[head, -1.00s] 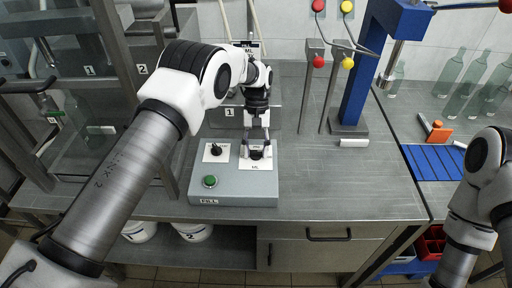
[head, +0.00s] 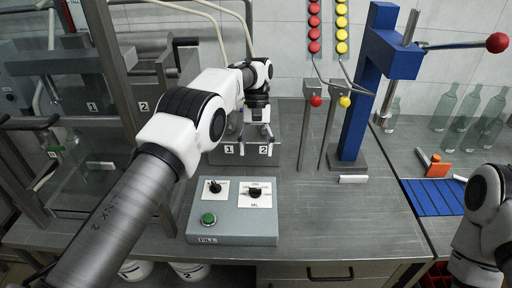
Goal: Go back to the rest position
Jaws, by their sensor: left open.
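My left gripper (head: 256,143) is open and empty. It hangs above and behind the grey control box (head: 233,225), apart from its knobs. The box carries a black knob marked ML (head: 255,193), a smaller black knob (head: 215,187) to its left and a green button (head: 208,219) above a FILL label. My right arm shows at the right edge, but its gripper is not in view.
A grey block labelled 1 and 2 (head: 285,152) stands behind the box, close to my left gripper. A blue press (head: 361,95) with a red-knobbed lever stands to the right. The bench front is clear.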

